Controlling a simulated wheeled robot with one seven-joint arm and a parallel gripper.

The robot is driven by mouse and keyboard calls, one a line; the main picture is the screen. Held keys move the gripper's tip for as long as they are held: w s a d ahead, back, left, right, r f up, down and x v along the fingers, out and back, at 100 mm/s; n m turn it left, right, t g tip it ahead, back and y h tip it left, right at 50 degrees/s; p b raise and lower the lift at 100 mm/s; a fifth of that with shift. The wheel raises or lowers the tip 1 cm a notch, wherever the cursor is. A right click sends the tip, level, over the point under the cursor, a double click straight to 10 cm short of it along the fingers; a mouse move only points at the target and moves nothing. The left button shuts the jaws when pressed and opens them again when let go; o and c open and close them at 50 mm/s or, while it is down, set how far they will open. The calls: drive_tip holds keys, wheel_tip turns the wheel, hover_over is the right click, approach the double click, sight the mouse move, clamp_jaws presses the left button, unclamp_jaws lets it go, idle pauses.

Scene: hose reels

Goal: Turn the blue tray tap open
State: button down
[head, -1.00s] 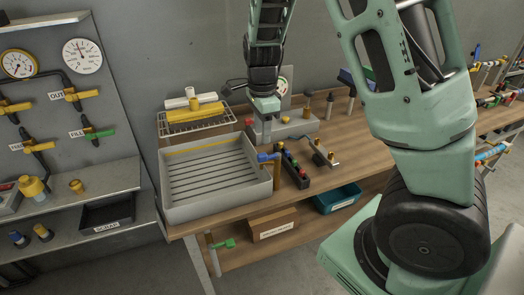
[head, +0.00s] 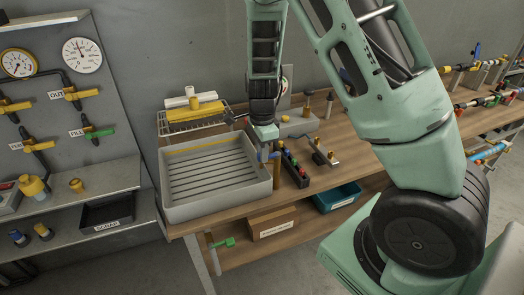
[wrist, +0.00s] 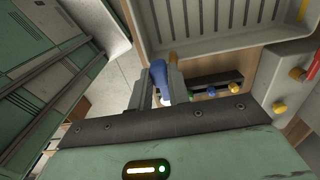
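The blue tray tap (head: 262,155) sits at the front right corner of the grey drain tray (head: 190,211), on a brass post (head: 276,184). In the head view my gripper (head: 269,149) is down at the tap and partly hides it. In the wrist view the blue handle (wrist: 159,76) lies between the two fingers of my gripper (wrist: 158,88). The fingers stand apart, with a narrow gap on the left of the handle; the handle is close to the right finger. Whether it touches that finger is hard to tell.
A black block with coloured knobs (head: 294,168) stands just right of the tap. A rack with yellow and white rolls (head: 194,113) is behind the tray. A cardboard box (head: 273,224) and teal bin (head: 337,197) are on the lower shelf.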

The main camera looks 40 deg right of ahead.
drive_tip(key=shift+s+n, duration=0.1)
drive_tip(key=shift+n, duration=0.2)
drive_tip(key=s+d+n+b, duration=0.2)
drive_tip(key=s+n, duration=0.3)
drive_tip(key=n, duration=1)
drive_tip(key=shift+s+d+b, duration=0.25)
drive_tip(key=shift+b, duration=0.5)
drive_tip(key=c, duration=1.3)
unclamp_jaws()
drive_tip(key=shift+r, duration=0.1)
